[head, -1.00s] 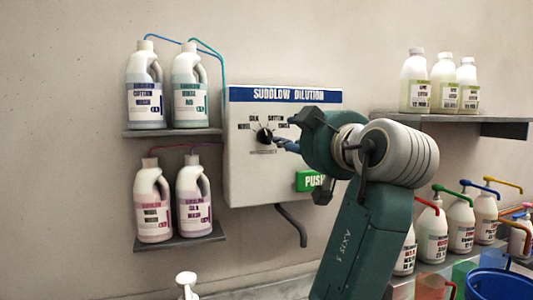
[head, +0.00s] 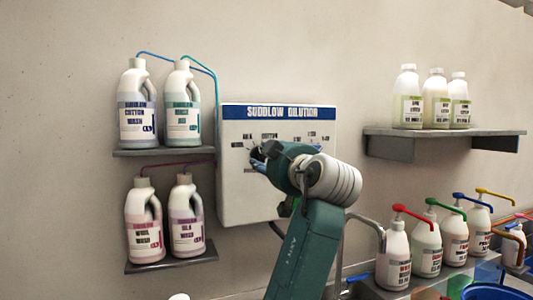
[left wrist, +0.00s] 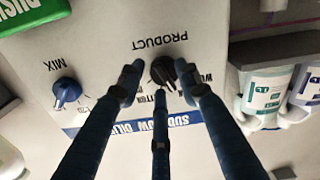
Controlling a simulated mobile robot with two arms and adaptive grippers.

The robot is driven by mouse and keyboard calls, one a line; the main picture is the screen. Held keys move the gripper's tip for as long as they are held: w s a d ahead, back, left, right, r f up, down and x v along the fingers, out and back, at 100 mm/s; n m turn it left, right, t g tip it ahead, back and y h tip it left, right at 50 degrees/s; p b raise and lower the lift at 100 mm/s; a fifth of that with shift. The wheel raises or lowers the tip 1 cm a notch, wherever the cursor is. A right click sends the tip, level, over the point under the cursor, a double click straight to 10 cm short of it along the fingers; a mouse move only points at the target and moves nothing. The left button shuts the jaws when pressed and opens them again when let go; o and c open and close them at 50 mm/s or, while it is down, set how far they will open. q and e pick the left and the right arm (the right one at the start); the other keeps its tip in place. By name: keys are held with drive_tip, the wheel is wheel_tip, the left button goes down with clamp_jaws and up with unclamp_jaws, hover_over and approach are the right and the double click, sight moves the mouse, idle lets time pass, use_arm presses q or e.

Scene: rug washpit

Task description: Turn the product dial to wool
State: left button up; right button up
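The white dilution unit (head: 237,203) with a blue title band hangs on the wall. My left gripper (head: 260,160) is at its upper left and hides most of the product dial in the head view. In the left wrist view the black product dial (left wrist: 163,70) sits between the dark blue fingers of my left gripper (left wrist: 160,78). The fingers are spread around the dial, with a gap at the left finger; contact on the right is unclear. Part of the wool label shows to the right of the dial. The dial's exact setting cannot be read. My right gripper is not in view.
A blue mix dial (left wrist: 66,92) and a green push button (left wrist: 22,30) are on the same panel. Wash bottles (head: 137,120) stand on shelves to the left. Pump bottles (head: 394,255) stand at lower right, below a shelf (head: 400,145) of smaller bottles.

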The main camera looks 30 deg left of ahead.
use_arm(q)
clamp_jaws()
idle(0.4)
drive_tip(key=shift+w+f+n+b, duration=0.1)
drive_tip(key=shift+n+b, duration=0.5)
drive_tip(key=shift+b, duration=0.05)
drive_tip(key=shift+n+b, duration=0.65)
drive_tip(key=shift+n, duration=0.55)
drive_tip(key=n, duration=0.2)
drive_tip(key=n+b, duration=0.1)
drive_tip(key=n, duration=0.1)
drive_tip(key=shift+r, duration=0.35)
drive_tip(key=shift+n, duration=0.3)
